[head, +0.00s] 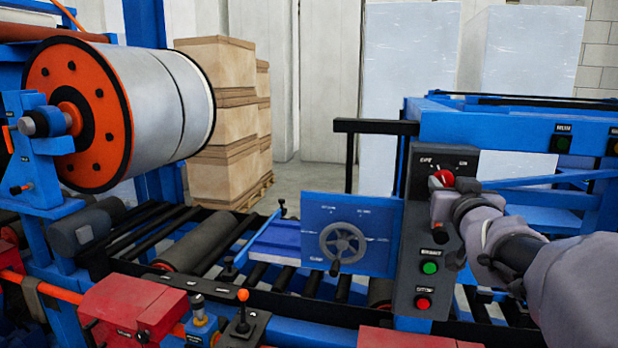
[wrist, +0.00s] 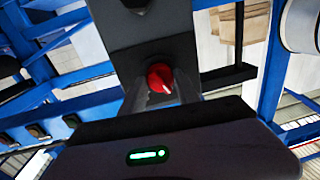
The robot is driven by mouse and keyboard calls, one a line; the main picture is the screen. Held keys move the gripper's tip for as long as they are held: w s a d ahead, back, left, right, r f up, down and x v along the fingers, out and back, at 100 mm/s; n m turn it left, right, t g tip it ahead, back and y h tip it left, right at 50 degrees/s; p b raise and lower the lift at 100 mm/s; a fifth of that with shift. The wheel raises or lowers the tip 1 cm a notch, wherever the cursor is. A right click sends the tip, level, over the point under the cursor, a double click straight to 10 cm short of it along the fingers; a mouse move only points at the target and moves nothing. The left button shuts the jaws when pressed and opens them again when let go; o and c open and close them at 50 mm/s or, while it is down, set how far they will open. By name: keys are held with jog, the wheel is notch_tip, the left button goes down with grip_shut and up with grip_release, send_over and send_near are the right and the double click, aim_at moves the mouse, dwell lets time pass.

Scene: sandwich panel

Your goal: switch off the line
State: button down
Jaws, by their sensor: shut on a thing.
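A dark grey control panel (head: 410,268) stands right of centre in the head view. Near its top is a red rotary knob (head: 441,178), with two small white labels above it. My gripper (head: 447,184) reaches in from the right and is shut on this knob. In the wrist view the red knob (wrist: 160,78) sits between my two fingers (wrist: 162,92), with a pale pointer mark on its face. Lower on the panel are a green button (head: 430,267) and a red button (head: 423,303), both clear of my gripper.
A blue plate with a grey handwheel (head: 343,242) stands left of the panel. A black bar (head: 376,127) juts out above it. A large metal roll (head: 150,100) and stacked boxes (head: 222,110) are at left. Blue frame beams (head: 510,127) run behind my arm.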

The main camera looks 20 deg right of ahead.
jog(key=n+b, duration=0.1)
jog(key=n, duration=0.3)
jog(key=shift+r, duration=0.1)
jog(key=c, duration=0.9)
grip_release()
jog(key=shift+d, duration=0.1)
jog(key=shift+w, duration=0.1)
